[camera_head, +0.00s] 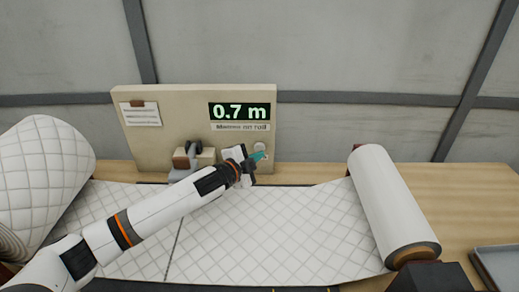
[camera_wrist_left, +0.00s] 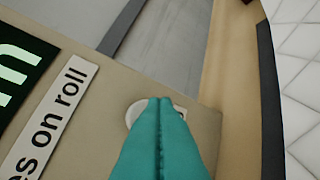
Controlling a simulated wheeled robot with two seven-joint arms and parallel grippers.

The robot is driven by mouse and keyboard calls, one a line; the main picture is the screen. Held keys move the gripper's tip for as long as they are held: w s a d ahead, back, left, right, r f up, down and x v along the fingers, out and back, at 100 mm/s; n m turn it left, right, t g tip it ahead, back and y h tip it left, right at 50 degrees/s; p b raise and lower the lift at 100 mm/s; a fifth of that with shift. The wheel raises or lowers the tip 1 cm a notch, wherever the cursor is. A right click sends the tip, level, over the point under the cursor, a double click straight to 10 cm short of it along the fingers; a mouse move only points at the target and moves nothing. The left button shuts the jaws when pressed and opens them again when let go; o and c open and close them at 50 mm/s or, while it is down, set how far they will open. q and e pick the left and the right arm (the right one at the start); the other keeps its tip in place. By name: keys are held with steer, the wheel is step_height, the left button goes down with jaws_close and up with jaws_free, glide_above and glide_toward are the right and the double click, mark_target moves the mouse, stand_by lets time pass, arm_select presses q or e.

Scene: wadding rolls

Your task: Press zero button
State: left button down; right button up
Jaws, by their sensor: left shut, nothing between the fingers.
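A beige panel (camera_head: 180,110) stands at the back of the table with a display (camera_head: 239,111) reading 0.7 m. A pale round button (camera_head: 260,147) is on the panel's lower right, below the label. My left gripper (camera_head: 259,156) is shut and empty, with its teal fingertips at the button. In the left wrist view the shut fingers (camera_wrist_left: 165,104) overlap the button (camera_wrist_left: 134,113) and hide most of it. I cannot tell whether they touch it. My right gripper is not in view.
Quilted wadding (camera_head: 270,232) lies across the table between a large roll (camera_head: 45,175) at left and a white roll (camera_head: 390,205) at right. A small device (camera_head: 192,160) sits at the panel's foot. A grey tray (camera_head: 499,265) is at the right edge.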

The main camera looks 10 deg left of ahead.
arm_select(q)
steer(key=shift+w+r, duration=0.1)
steer(key=shift+w, duration=0.05)
stand_by(0.4)
steer(key=shift+w, duration=0.25)
steer(key=shift+w+a+p, duration=0.15)
steer(key=shift+w+p, duration=0.25)
steer(key=shift+w, duration=0.1)
stand_by(0.7)
steer(key=shift+s, duration=0.1)
steer(key=shift+s+p, duration=0.35)
steer(key=shift+s, duration=0.5)
steer(key=shift+d, duration=0.2)
